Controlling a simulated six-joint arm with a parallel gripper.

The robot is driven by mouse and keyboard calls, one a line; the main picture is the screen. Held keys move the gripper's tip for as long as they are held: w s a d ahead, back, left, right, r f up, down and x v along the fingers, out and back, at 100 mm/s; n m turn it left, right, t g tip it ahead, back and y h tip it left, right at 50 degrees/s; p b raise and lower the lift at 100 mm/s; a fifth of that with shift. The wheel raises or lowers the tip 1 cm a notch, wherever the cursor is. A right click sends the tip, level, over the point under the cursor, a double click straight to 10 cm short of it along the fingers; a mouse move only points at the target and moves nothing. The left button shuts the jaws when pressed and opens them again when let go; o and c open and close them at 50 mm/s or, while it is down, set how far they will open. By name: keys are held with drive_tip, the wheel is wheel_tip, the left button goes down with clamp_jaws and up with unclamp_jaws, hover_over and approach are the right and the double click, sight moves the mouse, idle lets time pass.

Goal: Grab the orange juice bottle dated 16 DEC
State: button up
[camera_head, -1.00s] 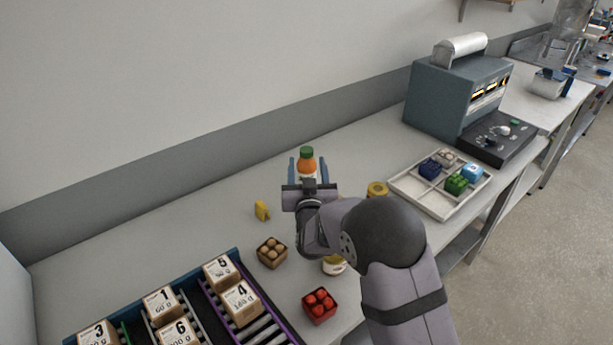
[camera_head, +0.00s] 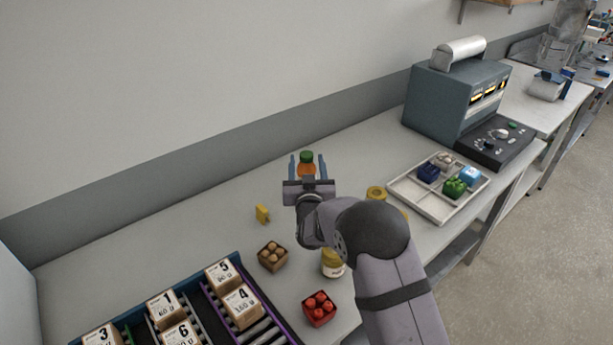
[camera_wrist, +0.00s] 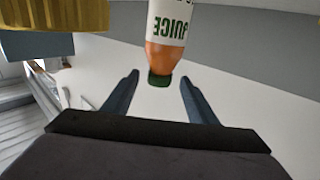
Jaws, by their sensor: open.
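The orange juice bottle (camera_head: 307,167) has a green cap and orange contents and stands on the bench near the back wall. In the wrist view the bottle (camera_wrist: 168,32) appears inverted, with part of a white label reading JUICE; no date is legible. My gripper (camera_head: 307,164) is open, its two blue fingers on either side of the bottle in the head view. In the wrist view the gripper (camera_wrist: 158,84) has its fingertips flanking the green cap, with gaps on both sides. The gripper body hides the lower part of the bottle in the head view.
A yellow object (camera_head: 262,213), a box of brown round items (camera_head: 272,256), a jar (camera_head: 333,264) and a box of red items (camera_head: 319,309) stand nearby. A compartment tray (camera_head: 408,200) is right, numbered boxes (camera_head: 241,306) front left. Bench left of the bottle is clear.

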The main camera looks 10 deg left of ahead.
drive_tip(key=shift+w+r+p, duration=0.25)
drive_tip(key=shift+w+p, duration=0.05)
drive_tip(key=shift+w, duration=0.3)
drive_tip(key=shift+w+a+f+p, duration=0.1)
drive_tip(key=shift+w+a+p, duration=0.05)
drive_tip(key=shift+w, duration=0.4)
drive_tip(key=shift+w+a+f+p, duration=0.1)
drive_tip(key=shift+w+p, duration=0.05)
drive_tip(key=shift+w, duration=0.4)
clamp_jaws()
drive_tip(key=shift+r, duration=0.15)
